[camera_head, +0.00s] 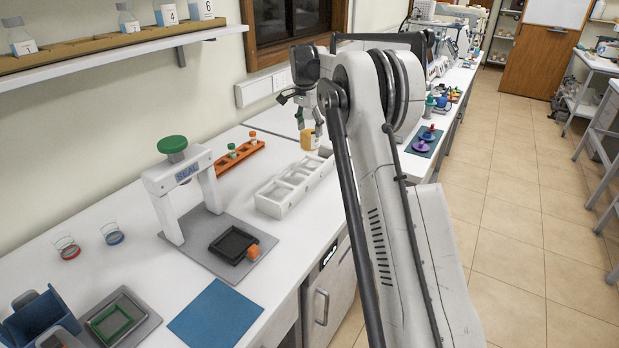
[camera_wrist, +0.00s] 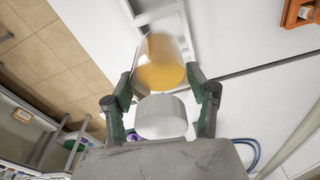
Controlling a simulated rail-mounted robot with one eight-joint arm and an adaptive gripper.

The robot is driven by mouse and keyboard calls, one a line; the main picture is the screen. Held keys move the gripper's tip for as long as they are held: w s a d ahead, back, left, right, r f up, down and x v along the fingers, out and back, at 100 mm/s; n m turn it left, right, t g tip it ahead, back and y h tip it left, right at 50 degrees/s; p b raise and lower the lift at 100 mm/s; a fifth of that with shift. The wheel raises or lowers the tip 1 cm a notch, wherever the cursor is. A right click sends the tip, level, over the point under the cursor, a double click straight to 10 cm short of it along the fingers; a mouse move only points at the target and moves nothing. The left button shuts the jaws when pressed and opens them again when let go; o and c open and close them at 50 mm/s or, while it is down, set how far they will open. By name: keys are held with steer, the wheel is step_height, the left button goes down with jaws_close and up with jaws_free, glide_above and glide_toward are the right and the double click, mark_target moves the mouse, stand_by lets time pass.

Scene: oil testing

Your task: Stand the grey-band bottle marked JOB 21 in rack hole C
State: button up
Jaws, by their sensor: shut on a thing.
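My gripper (camera_head: 311,120) is shut on a bottle of amber oil (camera_head: 309,140) above the bench. In the wrist view, the bottle (camera_wrist: 161,62) has a white cap (camera_wrist: 161,116) between the two fingers of my gripper (camera_wrist: 162,105). I cannot make out a grey band or the JOB 21 mark. A white rack with several square openings (camera_head: 268,206) lies on the bench, nearer the head camera than the bottle. Part of a white frame (camera_wrist: 152,15) shows beyond the bottle in the wrist view. I cannot read any hole letters.
An orange rack (camera_head: 226,164) with small bottles stands behind the white rack. A blue mat (camera_head: 216,313) is bare. A shelf (camera_head: 100,60) runs along the wall.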

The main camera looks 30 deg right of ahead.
mark_target(310, 156)
steer(key=shift+w+d+f, duration=0.2)
steer(key=shift+w+f, duration=0.45)
steer(key=shift+f, duration=0.35)
steer(key=shift+d+f+p, duration=0.1)
steer(key=shift+f+p, duration=0.4)
steer(key=shift+f, duration=4.55)
steer(key=shift+w, duration=0.1)
steer(key=shift+f, duration=0.2)
steer(key=o, duration=1.7)
steer(key=shift+r, duration=0.15)
